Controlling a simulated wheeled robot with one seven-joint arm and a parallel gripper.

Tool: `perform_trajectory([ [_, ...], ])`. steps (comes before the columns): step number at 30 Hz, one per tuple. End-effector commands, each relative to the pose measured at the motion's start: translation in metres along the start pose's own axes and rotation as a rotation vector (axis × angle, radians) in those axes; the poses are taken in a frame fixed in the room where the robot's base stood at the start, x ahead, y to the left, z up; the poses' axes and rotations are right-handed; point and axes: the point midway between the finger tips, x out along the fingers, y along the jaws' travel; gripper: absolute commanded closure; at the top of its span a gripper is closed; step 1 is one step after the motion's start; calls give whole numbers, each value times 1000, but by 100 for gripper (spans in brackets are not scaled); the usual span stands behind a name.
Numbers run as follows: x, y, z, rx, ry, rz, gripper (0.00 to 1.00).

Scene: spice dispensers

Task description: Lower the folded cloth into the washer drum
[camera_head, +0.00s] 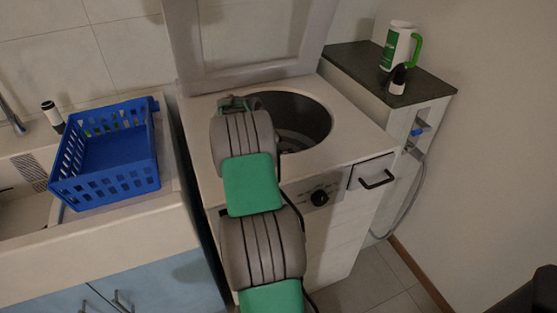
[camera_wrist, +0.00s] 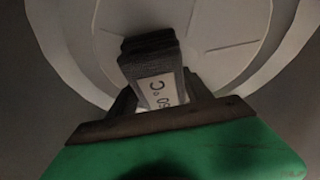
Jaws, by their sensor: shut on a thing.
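A dark grey folded cloth (camera_wrist: 149,47) with a white printed label is between the dark fingers of my gripper (camera_wrist: 158,98) in the wrist view. My gripper is shut on it. Behind the cloth in the wrist view is the pale round floor of the washer drum (camera_wrist: 228,35), with curved grey walls around it. In the head view the drum (camera_head: 303,118) is a dark round opening in the top of the white washer (camera_head: 362,140). My arm reaches over its left front edge. The fingers and cloth are hidden there behind my arm.
The washer's lid (camera_head: 310,67) stands raised at the back. A blue basket (camera_head: 118,182) sits on the counter at left, with a small dark-and-white bottle (camera_head: 53,117) behind it. A green-handled white container (camera_head: 396,47) and a dark-topped bottle (camera_head: 397,80) stand on the dark shelf (camera_head: 350,62) at right.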

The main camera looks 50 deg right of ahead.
Motion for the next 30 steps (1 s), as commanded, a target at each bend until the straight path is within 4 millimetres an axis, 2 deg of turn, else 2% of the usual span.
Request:
perform_trajectory([
  [2, -1, 0, 0, 0, 0, -1, 86],
  [3, -1, 0, 0, 0, 0, -1, 41],
  [12, -1, 0, 0, 0, 0, 0, 17],
  [21, -5, 0, 0, 0, 0, -1, 17],
  [23, -13, -1, -1, -1, 1, -2, 17],
  [30, -62, -1, 0, -1, 0, -2, 17],
])
